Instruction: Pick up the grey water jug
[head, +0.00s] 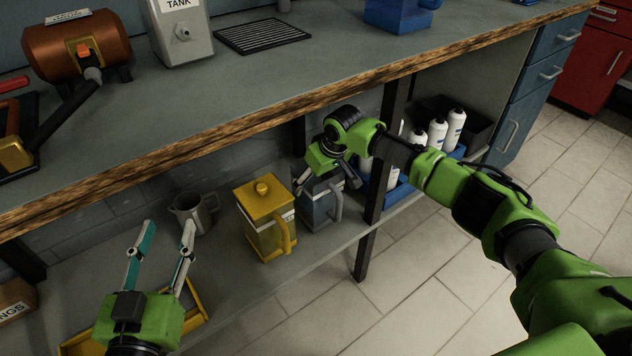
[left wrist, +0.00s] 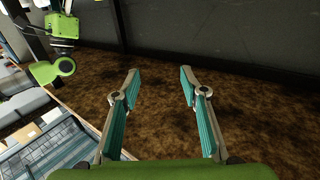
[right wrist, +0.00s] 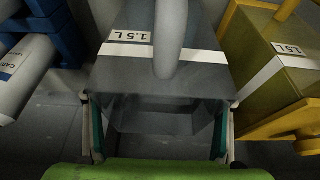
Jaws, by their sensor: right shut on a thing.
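The grey water jug (head: 322,203) stands on the lower shelf, to the right of the yellow jug, with its handle to the right. My right gripper (head: 328,186) reaches down over it and is shut on it. In the right wrist view the jug (right wrist: 165,85) has a white band marked 1.5 L, and the fingers (right wrist: 160,130) are on either side of its body. My left gripper (head: 160,240) is open and empty above the lower shelf at the left. In the left wrist view its fingers (left wrist: 160,95) are spread apart with nothing between.
The yellow jug (head: 266,222) stands close beside the grey jug; a small grey pitcher (head: 193,212) is further left. A blue crate (head: 398,193) with several white bottles (head: 437,133) is at the right, behind a dark table leg (head: 370,230). The worktop edge (head: 250,122) overhangs the shelf.

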